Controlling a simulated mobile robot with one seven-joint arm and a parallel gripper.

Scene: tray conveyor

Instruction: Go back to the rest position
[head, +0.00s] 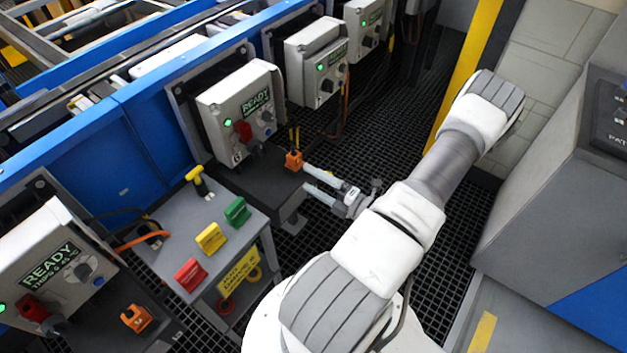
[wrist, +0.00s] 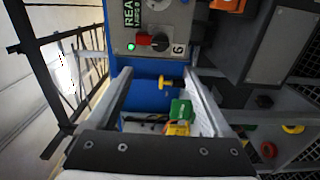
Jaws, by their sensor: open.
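My gripper (head: 306,177) is open and holds nothing. It reaches left over the dark grating floor in the head view, near a dark shelf (head: 252,178) below a grey READY box (head: 240,112). In the wrist view the two fingers of my gripper (wrist: 158,77) stand wide apart with no object clasped. Beyond them are a yellow-handled item (wrist: 170,82) and a green block (wrist: 181,109). A grey control box (wrist: 155,28) with a red switch is at the top of that view.
A small grey table (head: 168,222) carries red (head: 191,275), yellow (head: 211,237) and green blocks. An orange holder (head: 293,160) sits close to my fingertips. A blue conveyor frame (head: 140,132) runs along the left. A grey cabinet (head: 560,170) stands right. Grating between is open.

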